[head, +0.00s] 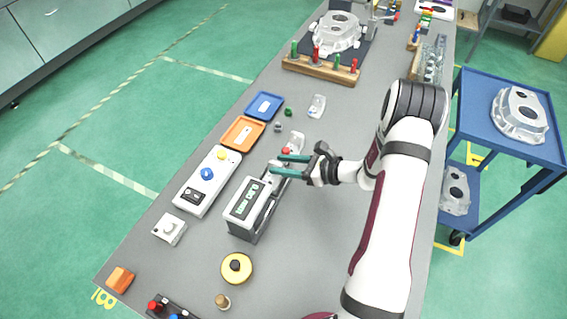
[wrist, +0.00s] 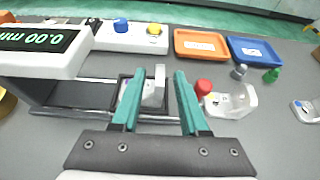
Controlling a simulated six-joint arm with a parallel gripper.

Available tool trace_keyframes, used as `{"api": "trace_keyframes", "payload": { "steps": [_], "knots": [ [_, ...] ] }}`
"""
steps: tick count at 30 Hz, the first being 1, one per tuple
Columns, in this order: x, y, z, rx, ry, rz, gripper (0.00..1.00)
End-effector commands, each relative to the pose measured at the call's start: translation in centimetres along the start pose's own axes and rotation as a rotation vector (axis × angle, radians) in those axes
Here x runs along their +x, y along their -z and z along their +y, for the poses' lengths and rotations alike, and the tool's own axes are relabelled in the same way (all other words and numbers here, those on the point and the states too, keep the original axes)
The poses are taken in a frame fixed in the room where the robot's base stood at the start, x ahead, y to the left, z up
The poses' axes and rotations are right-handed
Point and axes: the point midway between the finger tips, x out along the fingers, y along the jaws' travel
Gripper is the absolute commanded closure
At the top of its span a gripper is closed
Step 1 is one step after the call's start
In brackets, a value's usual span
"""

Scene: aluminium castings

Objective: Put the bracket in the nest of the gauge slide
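A light grey metal bracket (wrist: 159,82) stands in the dark square nest (wrist: 122,90) of the gauge slide in the wrist view. Whether it sits fully flat there I cannot tell. My gripper (wrist: 158,76) is open, with one teal finger on each side of the bracket and gaps visible between. In the head view my gripper (head: 276,164) is over the end of the slide and partly hides the bracket. The gauge (head: 249,203) has a display showing 0.00 mm; it also shows in the wrist view (wrist: 40,48).
A second light bracket (wrist: 236,101) lies right of the slide, near a red knob (wrist: 203,87). Orange (head: 242,133) and blue (head: 264,106) trays and a button box (head: 207,180) lie beyond. Another pale part (head: 317,106) lies farther up the bench.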

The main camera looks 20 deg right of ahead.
Motion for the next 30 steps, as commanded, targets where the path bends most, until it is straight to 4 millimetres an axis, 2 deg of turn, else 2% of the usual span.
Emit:
{"api": "trace_keyframes", "payload": {
  "steps": [8, 10, 21, 25, 26, 28, 29, 30],
  "knots": [
    [-0.1, -0.2, 0.0, -0.001, 0.000, 0.000, 0.56],
    [-0.8, -0.2, -0.1, 0.000, 0.003, 0.000, 0.56],
    [-10.1, -0.3, -0.1, -0.001, 0.005, -0.001, 0.56],
    [-11.7, -0.3, 0.0, -0.001, 0.001, 0.000, 0.56],
    [-11.8, -0.5, 0.1, -0.008, -0.007, 0.003, 0.56],
    [-11.5, -2.2, 1.5, -0.065, -0.066, 0.025, 0.56],
    [-11.1, -3.4, 2.6, -0.113, -0.115, 0.044, 0.56],
    [-10.4, -5.5, 4.9, -0.201, -0.203, 0.080, 0.56]
  ]
}}
